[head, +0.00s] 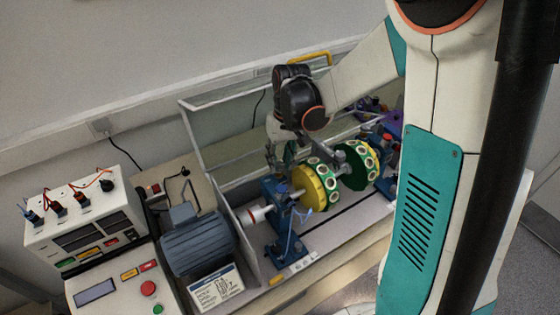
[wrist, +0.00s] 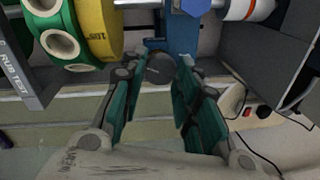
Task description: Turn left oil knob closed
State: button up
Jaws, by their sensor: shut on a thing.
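The left oil knob (wrist: 160,69) shows in the wrist view as a dark round cap at the blue bearing stand (wrist: 182,38). My gripper (wrist: 156,75) has its two green-padded fingers on either side of the knob and is shut on it. In the head view my gripper (head: 280,156) reaches down onto the top of the left blue stand (head: 270,190). There the fingers and arm hide the knob. Its turn angle cannot be read.
A yellow-green disc (head: 312,190) with round holes sits on the shaft close right of the stand, and a second green disc (head: 357,165) lies beyond. A grey motor (head: 195,240) and control boxes (head: 85,230) stand left. A clear guard (head: 225,125) stands behind.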

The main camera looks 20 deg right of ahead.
jog(key=n+b, duration=0.1)
jog(key=n, duration=0.3)
jog(key=shift+n, duration=0.4)
dwell(0.4)
jog(key=o, duration=1.1)
jog(key=shift+w, duration=0.1)
jog(key=r, duration=0.8)
jog(key=d+r, duration=0.1)
jog(key=r, duration=0.3)
jog(key=shift+w+d, duration=0.1)
jog(key=shift+w, duration=0.15)
jog(key=shift+s, duration=0.1)
